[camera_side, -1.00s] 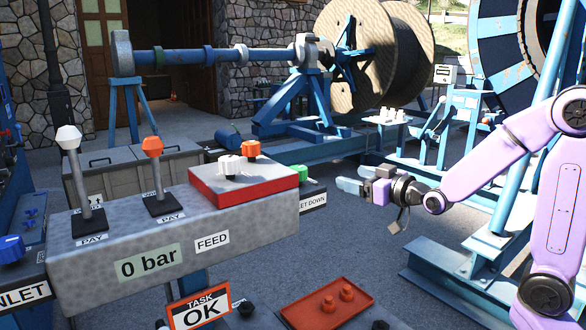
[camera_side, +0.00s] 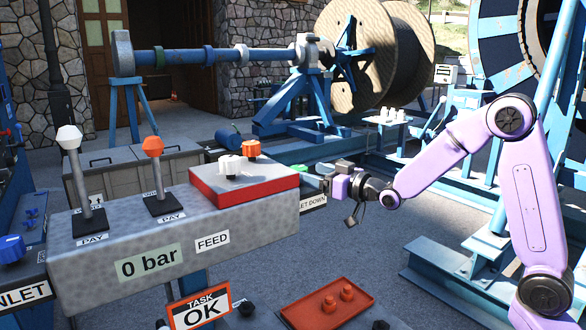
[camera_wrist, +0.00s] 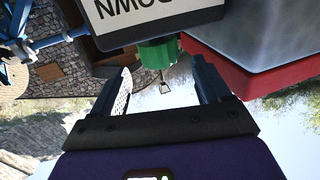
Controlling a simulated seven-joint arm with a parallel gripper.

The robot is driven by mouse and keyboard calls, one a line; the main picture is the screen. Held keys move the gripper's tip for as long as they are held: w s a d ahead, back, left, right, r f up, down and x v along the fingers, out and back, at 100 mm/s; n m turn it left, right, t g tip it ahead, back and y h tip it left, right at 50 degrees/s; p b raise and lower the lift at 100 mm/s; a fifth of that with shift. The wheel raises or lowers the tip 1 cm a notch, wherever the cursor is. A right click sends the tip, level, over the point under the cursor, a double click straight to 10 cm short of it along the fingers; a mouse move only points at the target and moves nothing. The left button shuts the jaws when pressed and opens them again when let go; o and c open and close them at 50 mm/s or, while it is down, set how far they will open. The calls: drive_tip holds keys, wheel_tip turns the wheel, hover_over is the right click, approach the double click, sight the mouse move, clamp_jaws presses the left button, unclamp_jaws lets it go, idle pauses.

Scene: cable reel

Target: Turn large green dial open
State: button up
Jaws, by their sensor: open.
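My gripper (camera_side: 322,181) has come in from the right, level with the dial. In the wrist view my gripper (camera_wrist: 162,76) is open, with one finger on each side of the dial. I cannot tell whether either finger touches it.
Two levers stand to the left. A red tray (camera_side: 325,312) lies below.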

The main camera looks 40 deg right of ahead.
sight(293, 166)
drive_tip(key=x, duration=0.7)
drive_tip(key=shift+w+a, duration=0.1)
drive_tip(key=shift+w, duration=0.1)
drive_tip(key=c, duration=0.9)
